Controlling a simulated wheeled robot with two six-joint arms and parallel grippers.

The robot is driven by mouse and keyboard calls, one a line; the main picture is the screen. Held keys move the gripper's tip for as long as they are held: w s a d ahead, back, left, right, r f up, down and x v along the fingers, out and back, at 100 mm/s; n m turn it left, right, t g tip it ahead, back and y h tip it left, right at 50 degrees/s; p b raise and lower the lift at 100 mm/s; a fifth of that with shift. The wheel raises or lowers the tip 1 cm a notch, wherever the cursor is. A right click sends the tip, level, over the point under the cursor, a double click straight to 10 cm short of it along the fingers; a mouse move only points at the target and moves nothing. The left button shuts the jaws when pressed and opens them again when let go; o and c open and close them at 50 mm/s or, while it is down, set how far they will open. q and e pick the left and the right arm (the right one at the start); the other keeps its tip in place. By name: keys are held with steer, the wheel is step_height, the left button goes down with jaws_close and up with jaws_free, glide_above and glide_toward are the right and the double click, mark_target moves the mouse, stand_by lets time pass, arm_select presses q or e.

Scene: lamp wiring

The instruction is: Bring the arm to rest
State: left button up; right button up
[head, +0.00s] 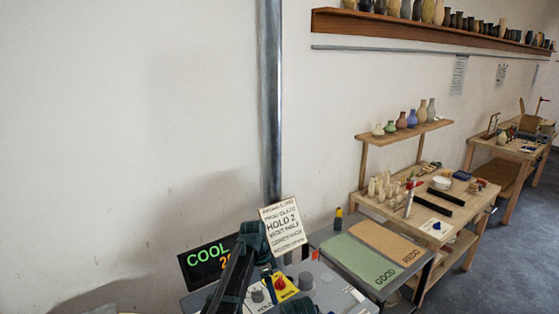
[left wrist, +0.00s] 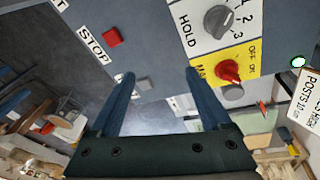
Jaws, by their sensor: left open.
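My left arm (head: 235,272) reaches up over the control panel from the bottom of the head view. My left gripper (left wrist: 159,74) is open in the left wrist view, with nothing between its two blue fingers. The panel shows beyond the fingertips, with a red knob (left wrist: 228,70) on a yellow plate, a grey HOLD dial (left wrist: 218,20) and a red STOP button (left wrist: 112,36). The red knob also shows in the head view (head: 281,283). The fingers appear apart from these controls. My right gripper is not in view.
A dark display (head: 205,258) reads COOL, its lower digits partly hidden by my arm. A HOLD 2 sign (head: 283,226) stands behind the panel. To the right are a green GOOD mat (head: 355,262), a tan REDO mat (head: 388,242) and a cluttered wooden workbench (head: 470,205).

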arm_select(q)
steer(key=s+f+n+b, duration=0.1)
steer(key=s+f+n, duration=0.1)
steer(key=s, duration=0.4)
steer(key=s+f+n+y+b, duration=0.1)
steer(key=s+n, duration=0.1)
steer(key=s, duration=0.4)
steer(key=s+f+n+y+b, duration=0.1)
steer(key=s+f+n, duration=0.1)
steer(key=s, duration=0.4)
steer(key=shift+s+a+f+b, duration=0.15)
steer(key=shift+a+f+b, duration=0.15)
steer(key=shift+a+b, duration=0.1)
steer(key=s+a+f+n+y+b, duration=0.1)
steer(key=s+n, duration=0.3)
steer(key=s, duration=0.4)
steer(key=shift+s+a+f+n+t+y+b, duration=0.2)
steer(key=shift+a+f+n+t+y+b, duration=0.2)
steer(key=shift+a, duration=0.1)
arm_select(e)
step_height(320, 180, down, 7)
